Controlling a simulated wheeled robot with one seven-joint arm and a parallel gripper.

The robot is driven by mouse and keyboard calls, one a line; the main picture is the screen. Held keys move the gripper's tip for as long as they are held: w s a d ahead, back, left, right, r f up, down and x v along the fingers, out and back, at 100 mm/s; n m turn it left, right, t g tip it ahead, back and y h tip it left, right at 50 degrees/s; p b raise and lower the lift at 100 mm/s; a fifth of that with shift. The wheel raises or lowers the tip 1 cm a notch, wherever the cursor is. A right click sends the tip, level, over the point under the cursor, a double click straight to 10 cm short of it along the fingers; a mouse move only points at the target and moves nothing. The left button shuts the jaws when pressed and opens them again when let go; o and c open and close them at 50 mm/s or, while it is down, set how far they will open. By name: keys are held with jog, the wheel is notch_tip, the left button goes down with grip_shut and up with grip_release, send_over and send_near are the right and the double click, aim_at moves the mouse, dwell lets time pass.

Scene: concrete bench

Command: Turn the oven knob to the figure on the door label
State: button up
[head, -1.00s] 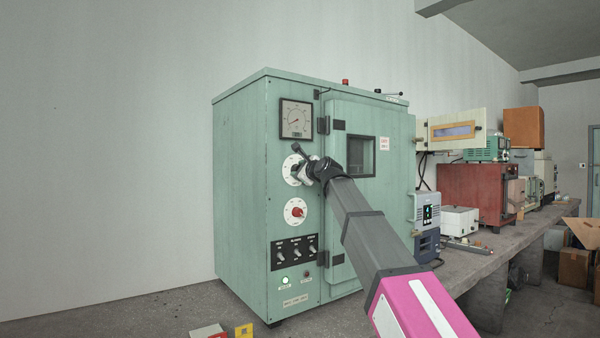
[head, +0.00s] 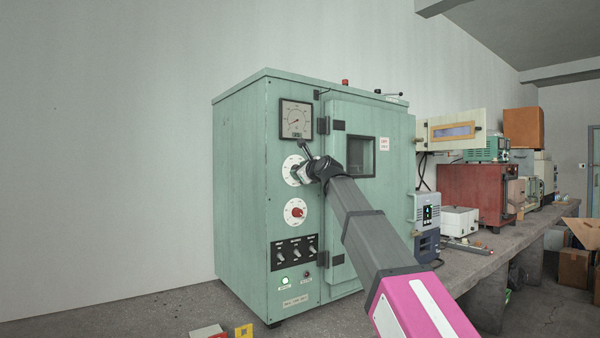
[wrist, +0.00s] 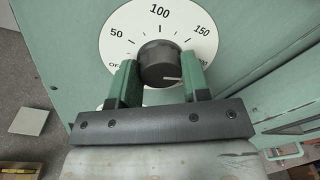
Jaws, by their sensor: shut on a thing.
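The pale green oven (head: 240,190) stands on the bench. Its upper dial (head: 291,170) is a white disc, partly covered by my gripper. In the wrist view the dial (wrist: 120,30) reads 50, 100 and 150, with OFF at lower left and a partly hidden figure at lower right. The dark round knob (wrist: 158,60) has a white pointer line toward the right, slightly down, near that hidden figure. My gripper (wrist: 163,84) has its green fingers on either side of the knob, shut on it. The door label (head: 384,144) is white with red print, too small to read.
A gauge (head: 296,119) sits above the dial. A second dial with a red knob (head: 297,211) and a black switch panel (head: 294,252) are below. The door window (head: 361,156) is to the right. Other equipment, including a red oven (head: 470,190), stands farther along the bench.

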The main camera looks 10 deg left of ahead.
jog(key=o, duration=0.9)
jog(key=v, duration=1)
jog(key=shift+s+d+f, duration=0.1)
jog(key=shift+s+d, duration=0.15)
jog(key=shift+s, duration=0.05)
